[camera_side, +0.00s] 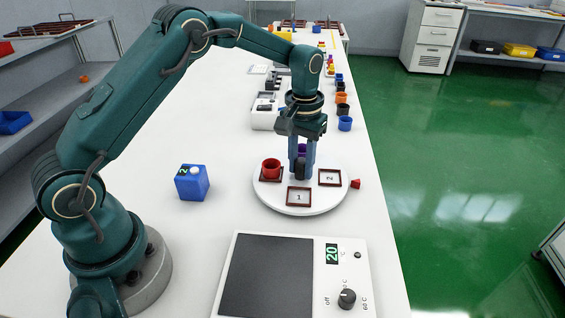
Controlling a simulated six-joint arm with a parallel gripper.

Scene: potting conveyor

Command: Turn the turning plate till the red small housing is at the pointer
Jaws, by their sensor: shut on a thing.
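The white round turning plate (268,196) lies on the white table. Several dark-framed square spots sit on it, one marked 1 (299,197) at the front and one marked 2 (330,178) at the right. The red small housing (271,167) stands on a framed spot at the plate's left. The small red pointer (355,184) is just off the plate's right edge, so the housing is across the plate from it. My gripper (301,168) points down at the plate's middle, shut on a dark knob (300,173). A purple housing (302,149) is partly hidden behind the fingers.
A blue box (192,183) with a small display stands left of the plate. A hot plate (268,275) with a dial lies in front. Several coloured cups (345,123) line the table's right edge behind. The table between box and plate is clear.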

